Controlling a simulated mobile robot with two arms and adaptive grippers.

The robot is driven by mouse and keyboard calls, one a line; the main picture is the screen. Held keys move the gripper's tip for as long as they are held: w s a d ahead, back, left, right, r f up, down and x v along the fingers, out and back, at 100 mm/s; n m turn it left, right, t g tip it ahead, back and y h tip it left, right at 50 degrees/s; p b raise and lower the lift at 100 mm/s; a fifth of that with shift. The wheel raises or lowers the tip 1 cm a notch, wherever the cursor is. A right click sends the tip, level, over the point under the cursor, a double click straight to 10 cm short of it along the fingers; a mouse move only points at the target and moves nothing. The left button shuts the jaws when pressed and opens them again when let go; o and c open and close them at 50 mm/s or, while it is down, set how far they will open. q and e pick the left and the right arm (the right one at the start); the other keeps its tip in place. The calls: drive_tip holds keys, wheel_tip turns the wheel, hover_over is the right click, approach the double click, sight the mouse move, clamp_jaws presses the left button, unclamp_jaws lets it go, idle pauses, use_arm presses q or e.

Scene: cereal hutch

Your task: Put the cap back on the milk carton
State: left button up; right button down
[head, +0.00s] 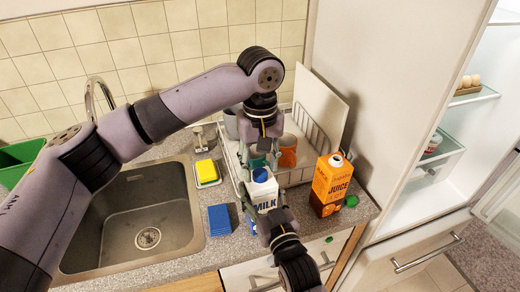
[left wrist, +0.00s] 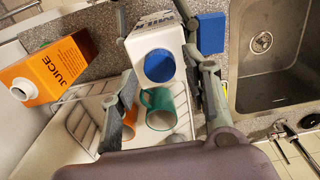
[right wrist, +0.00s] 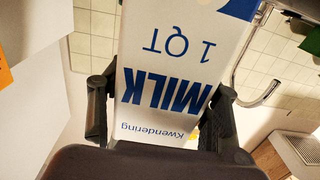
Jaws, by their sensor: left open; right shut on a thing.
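The white and blue milk carton (head: 264,197) stands upright near the counter's front. My right gripper (right wrist: 160,125) is shut on its sides from the front. A round blue cap (left wrist: 159,66) shows on the carton's top in the left wrist view; it is also visible in the head view (head: 260,175). It appears to sit over the spout, but I cannot tell how firmly it is seated. My left gripper (left wrist: 165,85) is open above the carton, its fingers apart on either side of the cap, holding nothing.
An orange juice carton (head: 332,184) stands to the right, with a green cap (head: 352,201) beside it. Behind are a teal mug (left wrist: 158,108), an orange mug (head: 288,151) and a dish rack (head: 310,140).

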use_arm(q)
drive_tip(key=shift+f, duration=0.85)
clamp_jaws()
